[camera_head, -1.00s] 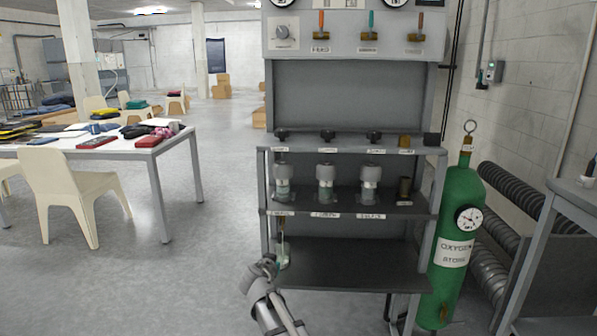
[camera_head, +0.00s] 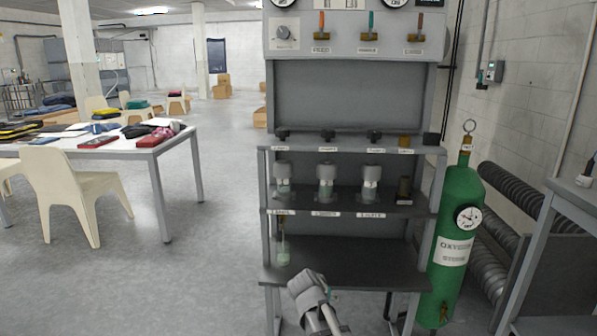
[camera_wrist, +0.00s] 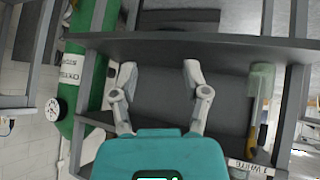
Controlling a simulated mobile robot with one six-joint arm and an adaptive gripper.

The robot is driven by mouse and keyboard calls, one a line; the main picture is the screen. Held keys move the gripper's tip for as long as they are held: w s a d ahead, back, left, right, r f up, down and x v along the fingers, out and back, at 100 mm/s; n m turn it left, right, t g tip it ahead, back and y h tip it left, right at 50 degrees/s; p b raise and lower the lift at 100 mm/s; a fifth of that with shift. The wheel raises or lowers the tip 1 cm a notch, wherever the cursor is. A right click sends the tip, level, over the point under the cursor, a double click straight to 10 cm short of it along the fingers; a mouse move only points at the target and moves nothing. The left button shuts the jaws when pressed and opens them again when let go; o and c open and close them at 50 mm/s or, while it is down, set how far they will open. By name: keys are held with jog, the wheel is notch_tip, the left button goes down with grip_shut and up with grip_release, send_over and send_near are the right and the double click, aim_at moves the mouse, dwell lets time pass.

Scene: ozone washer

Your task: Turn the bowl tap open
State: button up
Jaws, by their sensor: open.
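No tap is clearly marked as the bowl tap at this size; the labels are too small to read surely. Black tap knobs (camera_head: 327,136) sit in a row on the upper shelf edge, with a brass fitting (camera_head: 405,141) at the right. A brass fitting (camera_head: 282,222) hangs under the middle shelf at the left, above a pale green glass (camera_head: 283,252). The glass (camera_wrist: 262,80) also shows at the right of the wrist view. My gripper (camera_wrist: 160,72) is open and empty, its fingers apart over the dark lower shelf (camera_wrist: 228,96), left of the glass in that view.
Several glass jars (camera_head: 326,183) stand on the middle shelf. A green oxygen cylinder (camera_head: 455,220) stands right of the rack; it is at the left in the wrist view (camera_wrist: 90,75). A white table (camera_head: 110,150) and chair (camera_head: 75,190) are at left. Floor between is clear.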

jog(key=s+d+f+n+g+y+p, duration=0.15)
jog(key=s+d+g, duration=0.25)
jog(key=s, duration=0.5)
jog(key=s+d+f+n+g+y, duration=0.25)
jog(key=s+d, duration=0.25)
jog(key=s, duration=0.5)
notch_tip(320, 180, up, 31)
jog(key=p, duration=3)
jog(key=shift+w+a+r+m+y+p, duration=0.15)
jog(key=shift+w+a+m+y+p, duration=0.15)
jog(key=shift+m, duration=0.1)
jog(key=shift+g, duration=0.25)
